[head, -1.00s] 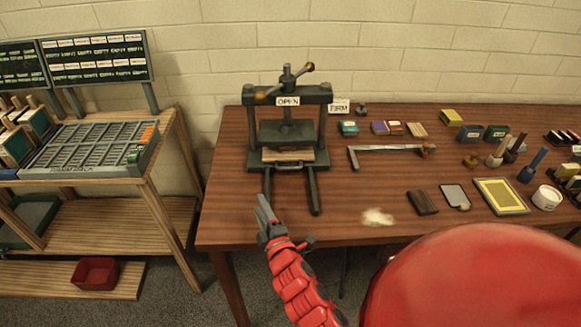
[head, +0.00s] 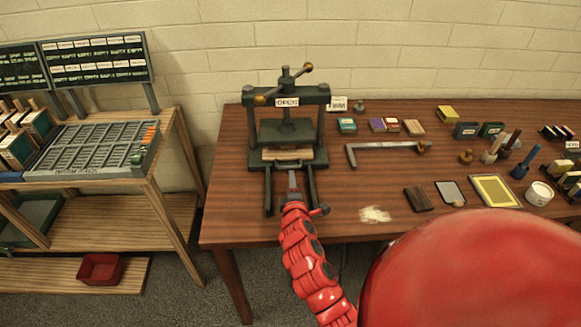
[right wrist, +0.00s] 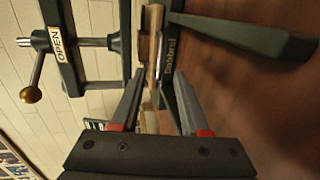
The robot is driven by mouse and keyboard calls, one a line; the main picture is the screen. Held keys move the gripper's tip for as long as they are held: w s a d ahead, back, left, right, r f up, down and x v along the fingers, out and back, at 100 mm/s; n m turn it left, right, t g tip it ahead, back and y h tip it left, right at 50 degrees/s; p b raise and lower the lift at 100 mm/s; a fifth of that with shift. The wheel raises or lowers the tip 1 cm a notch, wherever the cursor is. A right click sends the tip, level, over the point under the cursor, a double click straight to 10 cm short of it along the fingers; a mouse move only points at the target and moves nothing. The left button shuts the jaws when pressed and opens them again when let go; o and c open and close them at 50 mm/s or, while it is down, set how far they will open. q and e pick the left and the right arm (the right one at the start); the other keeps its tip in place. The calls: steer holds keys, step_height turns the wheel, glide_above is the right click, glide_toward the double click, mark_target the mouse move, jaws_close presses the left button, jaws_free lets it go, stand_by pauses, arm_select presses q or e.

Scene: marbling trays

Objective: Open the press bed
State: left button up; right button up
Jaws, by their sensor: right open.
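The dark press (head: 288,115) stands at the left of the brown table, with an OPEN sign on its top beam. The sign also shows sideways in the right wrist view (right wrist: 59,44). Its press bed (head: 289,155) carries a pale wooden board and sits under the platen, between two rails that reach to the front. A bar handle (head: 290,164) runs along the bed's front. My right gripper (head: 292,177) is just in front of the handle. In the right wrist view its open fingers (right wrist: 156,76) point at the bed's front on either side of the handle; contact cannot be told. My left gripper is not in view.
A front rail (right wrist: 250,36) passes close beside my right fingers. An L-shaped metal bar (head: 385,146) lies right of the press. Pads, tools and a yellow-faced frame (head: 495,190) crowd the table's right side. A wooden rack (head: 110,165) stands at left.

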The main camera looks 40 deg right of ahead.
steer(key=p+x, duration=0.1)
steer(key=x, duration=0.6)
steer(key=shift+w+d, duration=0.15)
steer(key=shift+w, duration=0.25)
steer(key=shift+f, duration=0.1)
jaws_close()
stand_by(1.0)
